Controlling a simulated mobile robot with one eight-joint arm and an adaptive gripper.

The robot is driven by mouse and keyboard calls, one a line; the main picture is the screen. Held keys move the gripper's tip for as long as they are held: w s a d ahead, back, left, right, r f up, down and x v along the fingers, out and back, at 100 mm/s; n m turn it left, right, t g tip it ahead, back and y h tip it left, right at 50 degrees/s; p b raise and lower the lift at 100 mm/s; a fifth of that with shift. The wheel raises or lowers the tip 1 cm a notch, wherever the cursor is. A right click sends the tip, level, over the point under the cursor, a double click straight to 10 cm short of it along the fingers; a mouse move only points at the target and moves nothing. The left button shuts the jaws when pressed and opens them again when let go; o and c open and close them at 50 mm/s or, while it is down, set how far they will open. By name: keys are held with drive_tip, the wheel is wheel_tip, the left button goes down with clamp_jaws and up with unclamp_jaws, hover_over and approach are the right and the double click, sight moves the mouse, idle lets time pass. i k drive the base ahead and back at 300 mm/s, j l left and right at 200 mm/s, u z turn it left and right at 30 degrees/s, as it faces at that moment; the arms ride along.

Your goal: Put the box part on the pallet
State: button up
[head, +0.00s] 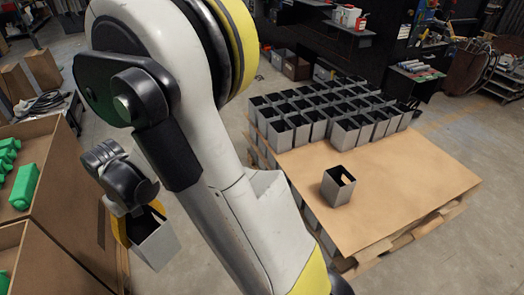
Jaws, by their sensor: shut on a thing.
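My gripper (137,208) is at the left, in front of the brown boxes. It is shut on a grey, open-topped box part (158,248), which hangs tilted below it. My arm hides part of the space between them and the pallet. The pallet (415,190), at the right, is topped with a brown sheet. A single box part (336,188) stands alone on the sheet, and several like it (292,135) stand in close rows along the pallet's far side. My gripper is well to the left of the pallet.
Large brown boxes (62,185) stand at the left, with green parts (25,185) inside. The near and right part of the pallet sheet is bare. A workbench (345,28) and shelves stand at the back. Grey floor is free right of the pallet.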

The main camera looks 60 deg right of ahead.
sight(317, 153)
drive_tip(key=i+l+z, duration=0.1)
drive_tip(key=i+z, duration=0.15)
drive_tip(key=z, duration=0.15)
drive_tip(key=i+z, duration=0.25)
drive_tip(key=z, duration=0.15)
drive_tip(key=i+z, duration=0.25)
drive_tip(key=z, duration=0.15)
drive_tip(key=i+j+z, duration=0.1)
drive_tip(key=i+z, duration=0.15)
drive_tip(key=z, duration=0.2)
drive_tip(key=i+z, duration=0.15)
drive_tip(key=z, duration=0.3)
drive_tip(key=i+z, duration=0.2)
drive_tip(key=z, duration=0.2)
drive_tip(key=i+z, duration=0.15)
drive_tip(key=z, duration=0.3)
drive_tip(key=i+j+z, duration=0.15)
drive_tip(key=z, duration=0.25)
drive_tip(key=i+z, duration=0.45)
drive_tip(key=k, duration=0.05)
